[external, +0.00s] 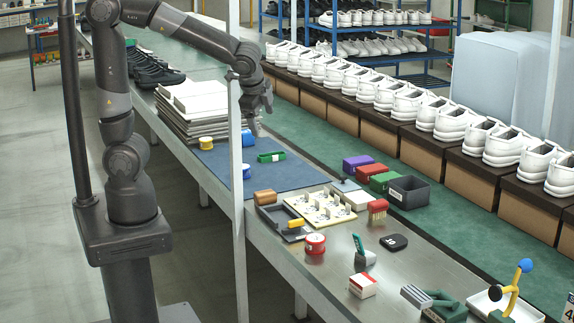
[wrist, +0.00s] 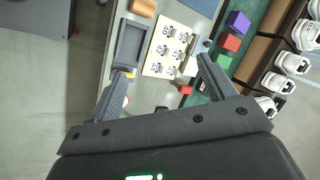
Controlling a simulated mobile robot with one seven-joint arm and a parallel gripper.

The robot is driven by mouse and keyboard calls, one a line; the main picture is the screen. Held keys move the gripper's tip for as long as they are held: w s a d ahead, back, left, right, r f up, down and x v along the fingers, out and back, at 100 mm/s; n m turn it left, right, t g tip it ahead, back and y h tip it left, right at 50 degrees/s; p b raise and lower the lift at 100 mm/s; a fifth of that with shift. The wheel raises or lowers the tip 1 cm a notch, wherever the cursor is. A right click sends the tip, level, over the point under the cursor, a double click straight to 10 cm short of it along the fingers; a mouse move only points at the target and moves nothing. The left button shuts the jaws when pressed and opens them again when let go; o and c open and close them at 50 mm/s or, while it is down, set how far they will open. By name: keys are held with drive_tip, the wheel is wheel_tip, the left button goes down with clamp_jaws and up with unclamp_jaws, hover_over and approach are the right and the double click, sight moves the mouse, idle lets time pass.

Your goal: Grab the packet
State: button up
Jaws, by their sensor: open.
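A small red-and-white box (external: 363,286), the likeliest packet, lies on the metal bench near its front edge. My gripper (external: 255,122) hangs above the blue mat (external: 215,165), well up the bench from that box. In the wrist view my gripper (wrist: 160,68) has its two fingers spread wide, with nothing held between them. Beyond the fingertips lies a cream board (wrist: 168,48) with several small pieces, beside a dark grey tray (wrist: 130,46).
Purple (external: 357,164), red (external: 372,172) and green (external: 384,181) boxes and a dark open bin (external: 409,191) line the far side. A red-and-white tin (external: 315,243), a holder with a green-handled tool (external: 364,258) and a grey-green tool (external: 434,302) surround the small box. A pale post (external: 238,220) stands in front.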

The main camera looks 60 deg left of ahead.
drive_tip(key=w+d+f+m+t+y, duration=0.1)
drive_tip(key=w+d+f+m, duration=0.2)
drive_tip(key=d, duration=0.3)
drive_tip(key=w+d+f+m+t+y, duration=0.1)
drive_tip(key=w+d+f+m, duration=0.15)
drive_tip(key=d, duration=0.25)
drive_tip(key=m+t+h, duration=0.4)
drive_tip(key=m+t, duration=0.4)
drive_tip(key=m, duration=1.1)
approach(372, 287)
drive_tip(key=f, duration=0.1)
drive_tip(key=shift+g, duration=0.3)
drive_tip(key=x, duration=0.5)
drive_tip(key=shift+w+a+f, duration=0.1)
drive_tip(key=shift+w+a, duration=0.15)
drive_tip(key=shift+a, duration=0.2)
drive_tip(key=x, duration=0.6)
drive_tip(key=shift+a, duration=0.15)
drive_tip(key=c, duration=1.1)
drive_tip(key=shift+r, duration=0.3)
